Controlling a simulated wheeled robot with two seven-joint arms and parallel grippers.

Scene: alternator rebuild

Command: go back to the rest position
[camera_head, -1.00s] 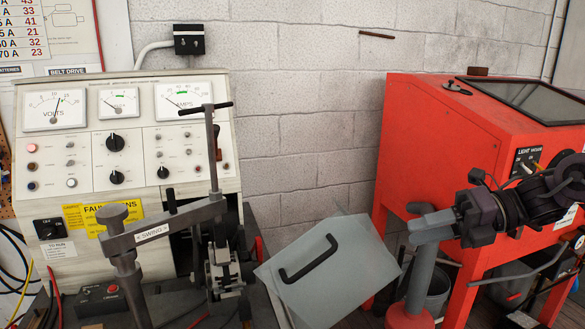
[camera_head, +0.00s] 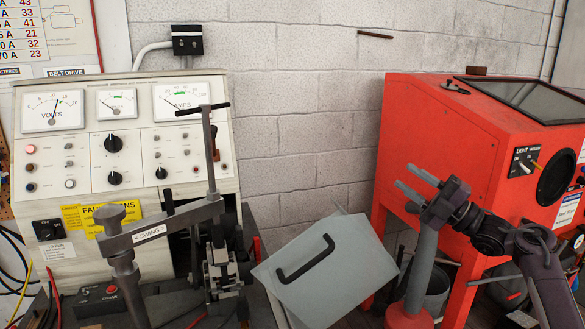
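My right gripper (camera_head: 404,176) is raised in front of the left side of the red cabinet (camera_head: 428,117). Its two grey fingers point up and left with a gap between them, and nothing shows between them. My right arm comes in from the lower right. My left gripper is not in view. No task object is in either hand in what I see.
A test bench with dials (camera_head: 90,155) stands at left, with a clamp arm marked SWING (camera_head: 190,216) in front. A grey panel with a black handle (camera_head: 335,275) leans at centre. A grey post on a red base (camera_head: 408,316) stands below my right gripper.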

